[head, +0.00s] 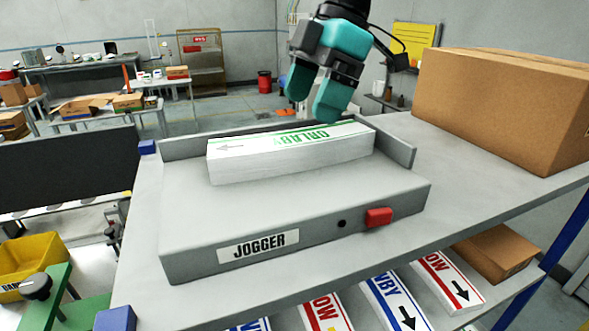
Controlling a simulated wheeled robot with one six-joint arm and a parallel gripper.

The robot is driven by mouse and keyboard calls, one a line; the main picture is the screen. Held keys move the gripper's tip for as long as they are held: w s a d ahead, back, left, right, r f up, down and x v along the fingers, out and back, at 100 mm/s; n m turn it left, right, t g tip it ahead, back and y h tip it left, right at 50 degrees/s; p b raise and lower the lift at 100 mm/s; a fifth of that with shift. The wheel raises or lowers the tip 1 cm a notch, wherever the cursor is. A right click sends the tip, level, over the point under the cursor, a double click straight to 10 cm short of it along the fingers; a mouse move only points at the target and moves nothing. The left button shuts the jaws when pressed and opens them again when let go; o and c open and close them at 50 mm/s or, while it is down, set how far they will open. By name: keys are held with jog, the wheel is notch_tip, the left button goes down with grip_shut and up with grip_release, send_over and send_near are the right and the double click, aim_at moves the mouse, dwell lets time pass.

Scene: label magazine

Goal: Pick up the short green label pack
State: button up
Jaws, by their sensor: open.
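A white label pack (290,158) with green lettering, a green stripe along its far edge and a pale arrow lies on the grey jogger (200,218), near its back wall. It is the only green-printed pack I can make out. Its top and near side show; whether it counts as short I cannot tell. My gripper (314,106) has teal fingers, is open and empty, and hangs pointing down over the pack's far side. The left fingertip appears above the far edge. The right fingertip looks close to the pack's top, but the exact gap is unclear.
The jogger has raised walls at the back and right, and a red button (378,217) in front. A large cardboard box (505,105) stands at the right. Red- and blue-printed packs (395,295) lie on the shelf below. A yellow bin (35,262) is at lower left.

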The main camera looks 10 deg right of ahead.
aim_at(297, 137)
jog(key=b+x, duration=0.1)
jog(key=x, duration=0.6)
jog(key=shift+w+f, duration=0.1)
jog(key=shift+f, duration=0.15)
jog(key=shift+r, duration=0.1)
jog(key=c, duration=1.3)
